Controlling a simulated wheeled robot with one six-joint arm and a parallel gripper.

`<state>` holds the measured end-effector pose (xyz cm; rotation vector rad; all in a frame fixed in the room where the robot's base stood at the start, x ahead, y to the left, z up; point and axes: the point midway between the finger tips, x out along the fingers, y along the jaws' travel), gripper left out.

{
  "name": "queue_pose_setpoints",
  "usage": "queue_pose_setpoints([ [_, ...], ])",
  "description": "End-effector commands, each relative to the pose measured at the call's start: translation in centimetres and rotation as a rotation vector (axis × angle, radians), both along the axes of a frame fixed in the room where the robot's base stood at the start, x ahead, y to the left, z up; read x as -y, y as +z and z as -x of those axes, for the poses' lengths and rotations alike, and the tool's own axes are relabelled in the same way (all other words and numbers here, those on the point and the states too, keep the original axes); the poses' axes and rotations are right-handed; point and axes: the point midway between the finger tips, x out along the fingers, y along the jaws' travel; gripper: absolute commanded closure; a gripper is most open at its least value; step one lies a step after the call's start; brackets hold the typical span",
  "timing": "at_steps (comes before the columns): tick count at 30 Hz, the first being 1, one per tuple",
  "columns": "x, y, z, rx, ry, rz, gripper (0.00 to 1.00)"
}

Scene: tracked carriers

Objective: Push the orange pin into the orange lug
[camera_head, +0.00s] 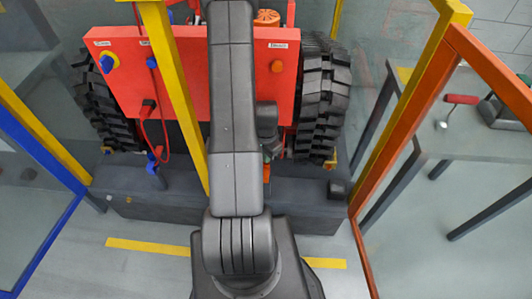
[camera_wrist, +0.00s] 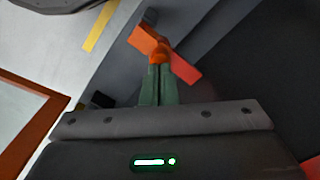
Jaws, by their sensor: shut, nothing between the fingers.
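My gripper (camera_wrist: 157,72) is shut and empty, its green fingers side by side. Its tips are at or very near an orange rounded piece (camera_wrist: 159,56), which looks like the orange pin. An orange block (camera_wrist: 146,39), which looks like the orange lug, lies just beyond it. How deep the pin sits in the lug cannot be told, and contact with the fingertips is unclear.
A red-orange bar (camera_wrist: 185,68) lies right of the pin. The red tracked carrier (camera_head: 190,75) stands behind a dark grey sill (camera_head: 180,200). A blue pin (camera_head: 152,160) and a red cable (camera_head: 146,105) are left of my arm. Yellow posts (camera_head: 178,90) stand close on the left.

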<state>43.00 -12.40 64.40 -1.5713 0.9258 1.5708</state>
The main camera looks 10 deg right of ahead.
Motion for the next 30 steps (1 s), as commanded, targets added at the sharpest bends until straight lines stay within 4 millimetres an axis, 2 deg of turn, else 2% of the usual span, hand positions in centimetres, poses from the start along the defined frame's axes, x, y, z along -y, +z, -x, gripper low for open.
queue_pose_setpoints([
  [3,0.00,-0.83,0.01,0.000,0.000,0.000,1.00],
  [30,0.00,-1.24,0.04,-0.001,0.000,0.000,1.00],
])
